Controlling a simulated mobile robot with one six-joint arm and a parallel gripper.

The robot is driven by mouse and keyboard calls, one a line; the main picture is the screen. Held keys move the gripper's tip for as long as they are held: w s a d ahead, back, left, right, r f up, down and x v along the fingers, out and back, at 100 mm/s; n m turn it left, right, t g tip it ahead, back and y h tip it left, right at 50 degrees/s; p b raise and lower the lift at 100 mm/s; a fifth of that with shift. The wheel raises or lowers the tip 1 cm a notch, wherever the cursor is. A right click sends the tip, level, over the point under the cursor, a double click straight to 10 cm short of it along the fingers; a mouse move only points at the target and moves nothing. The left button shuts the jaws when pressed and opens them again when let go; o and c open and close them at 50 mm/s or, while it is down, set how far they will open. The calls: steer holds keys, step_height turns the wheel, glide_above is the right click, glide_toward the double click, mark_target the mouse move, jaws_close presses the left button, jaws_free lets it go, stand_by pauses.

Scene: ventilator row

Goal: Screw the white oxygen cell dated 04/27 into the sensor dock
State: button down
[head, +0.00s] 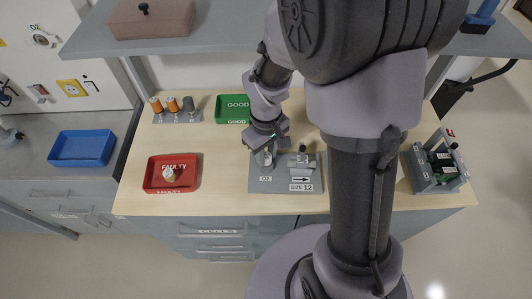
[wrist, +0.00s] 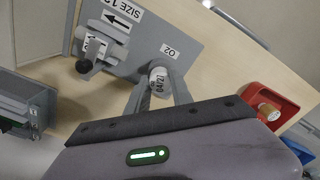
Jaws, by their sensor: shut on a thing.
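My gripper (head: 264,150) is shut on the white oxygen cell (head: 265,158), low over the left part of the grey dock plate (head: 284,182). In the wrist view the cell (wrist: 158,79) stands between the two fingers (wrist: 160,95), and its label reads 04/27. The plate (wrist: 190,27) has an O2 label (wrist: 169,50) beside the cell. I cannot tell whether the cell's lower end is in the socket, which is hidden.
A grey crate (head: 418,168) stands at right. A shelf (head: 210,40) hangs above.

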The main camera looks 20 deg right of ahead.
steer(key=m+b, duration=0.1)
steer(key=m, duration=0.3)
steer(key=shift+f, duration=0.1)
steer(key=shift+m, duration=0.5)
steer(key=shift+m+b, duration=0.7)
steer(key=shift+m, duration=0.2)
steer(key=m+b, duration=0.1)
steer(key=m, duration=0.3)
steer(key=c, duration=1.2)
jaws_free()
steer(key=shift+c, duration=0.2)
